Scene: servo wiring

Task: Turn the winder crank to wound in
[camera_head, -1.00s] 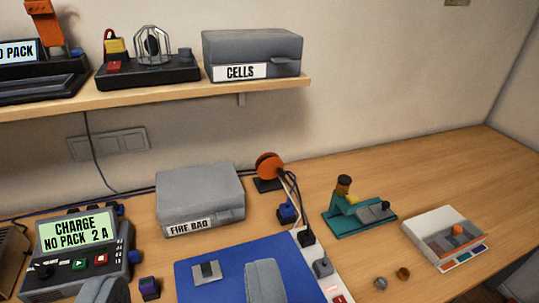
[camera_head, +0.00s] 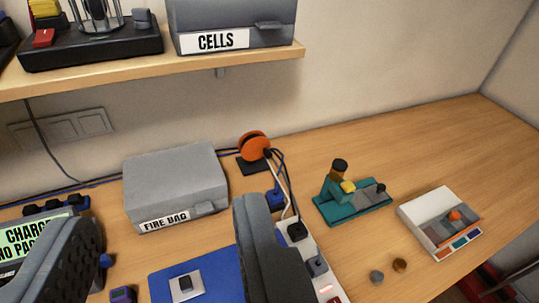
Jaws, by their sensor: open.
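An orange round reel (camera_head: 254,147) stands on a small black base at the back of the bench, against the wall; it looks like the winder. A dark knob (camera_head: 267,154) on its right side may be the crank, but it is too small to tell how it is turned. A pale cord (camera_head: 290,205) and dark cords run from it down to the power strip. My gripper (camera_head: 168,212) is open and empty, its two grey fingers wide apart at the bottom of the view. The right finger covers part of the blue mat and ends below the reel.
A grey FIRE BAG box (camera_head: 175,185) stands left of the reel. A white power strip (camera_head: 318,262), a teal base with a figure (camera_head: 345,200) and a white tray (camera_head: 440,205) lie to the right. The shelf (camera_head: 200,67) overhangs at upper left. The bench is clear at far right.

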